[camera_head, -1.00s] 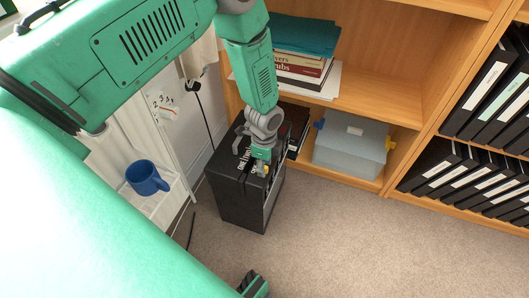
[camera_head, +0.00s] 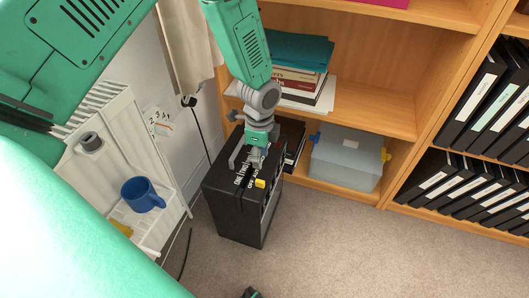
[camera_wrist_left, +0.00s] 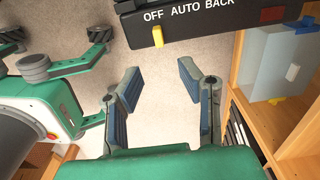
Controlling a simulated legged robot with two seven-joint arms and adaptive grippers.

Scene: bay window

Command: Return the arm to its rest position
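My left gripper (camera_head: 247,158) is above the top of a black box (camera_head: 232,212) with white lettering in the head view. In the left wrist view my left gripper (camera_wrist_left: 160,82) is open, with nothing between its fingers. The box's yellow switch (camera_head: 260,183) also shows in the wrist view (camera_wrist_left: 157,36), beyond the fingertips and apart from them, under the word OFF. My right gripper (camera_wrist_left: 56,38) shows at the left of the wrist view with its fingers spread and empty. Only a dark tip shows at the bottom of the head view.
A wooden shelf unit (camera_head: 385,118) with books, a grey-blue bin (camera_head: 347,158) and black binders (camera_head: 470,185) stands behind and right. A blue mug (camera_head: 141,194) sits on a white ledge at left. Carpet (camera_head: 360,250) is clear in front.

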